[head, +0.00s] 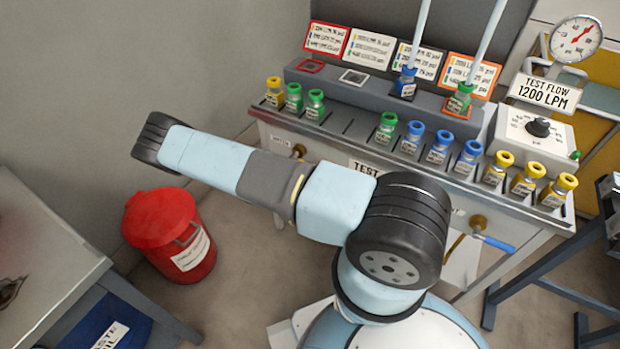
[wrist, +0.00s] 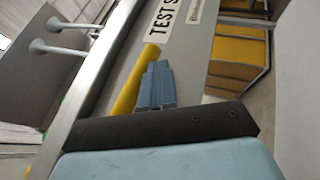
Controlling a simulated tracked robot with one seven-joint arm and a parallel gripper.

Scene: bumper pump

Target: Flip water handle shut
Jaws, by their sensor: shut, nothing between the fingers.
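A blue lever handle (head: 497,243) sticks out to the right from a brass valve (head: 478,222) on the bench front. Another brass valve (head: 298,150) is at the left end of the bench front. In the wrist view a yellow bar, perhaps a lever handle (wrist: 135,80), lies along the bench front below the TEST label. No label I can read tells which handle is for water. My gripper (wrist: 158,68) is shut and empty, its blue-grey fingers overlapping the yellow bar in view. I cannot tell whether they touch it. In the head view my arm hides the gripper.
The bench (head: 340,140) carries several small capped bottles and cards. A gauge (head: 576,38) and a dial box (head: 537,130) stand at its right. A red bin (head: 165,235) stands on the floor at left, beside a grey table (head: 40,250). Blue-black trestle legs (head: 560,262) are at right.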

